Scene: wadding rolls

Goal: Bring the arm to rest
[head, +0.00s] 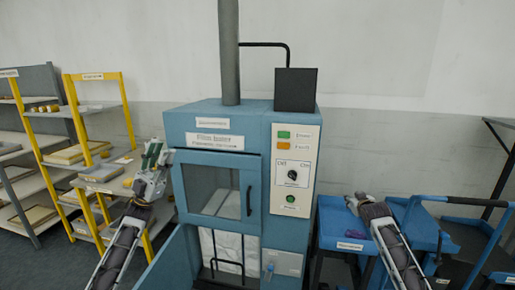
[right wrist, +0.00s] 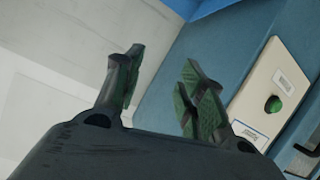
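My left gripper (head: 155,155) is raised in front of the left side of the blue machine (head: 185,125), its green-padded fingers pointing up. Its fingers look apart, with nothing seen between them. My right gripper (head: 354,200) is low at the right of the machine, over the blue cart, and small in the head view. In the right wrist view its two green-padded fingers (right wrist: 160,85) stand apart with nothing between them. Behind them show a blue surface and a pale panel with a green button (right wrist: 273,104).
The machine's windowed door (head: 216,193) looks shut, and a lower blue panel (head: 172,262) stands out at its left. A yellow-framed shelf (head: 70,95) holds several items at the left. A blue cart (head: 340,228) stands at the right.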

